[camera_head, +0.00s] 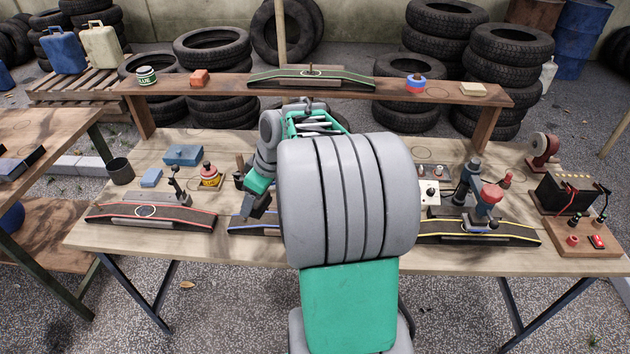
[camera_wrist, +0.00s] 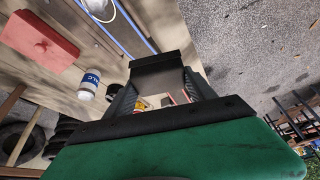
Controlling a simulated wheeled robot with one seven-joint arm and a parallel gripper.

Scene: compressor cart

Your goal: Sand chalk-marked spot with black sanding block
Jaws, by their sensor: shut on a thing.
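My gripper (camera_head: 256,204) is above the bench, left of my arm, near the blue-edged black strip (camera_head: 245,223). In the wrist view its fingers (camera_wrist: 157,88) are shut on a dark block, the black sanding block (camera_wrist: 157,72). A white chalk oval (camera_head: 146,211) lies on the red-edged black strip (camera_head: 185,214) at the left, apart from my gripper. The wrist view shows a pale round mark (camera_wrist: 99,9) beside a blue edge at the top, partly cut off. My arm hides much of the blue-edged strip.
A blue box (camera_head: 183,155), a light blue block (camera_head: 151,177) and a yellow-and-red item (camera_head: 209,176) stand behind the red-edged strip. A red-topped tool (camera_head: 488,205) stands at the yellow-edged strip (camera_head: 515,233). A raised shelf (camera_head: 225,87) runs along the back.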

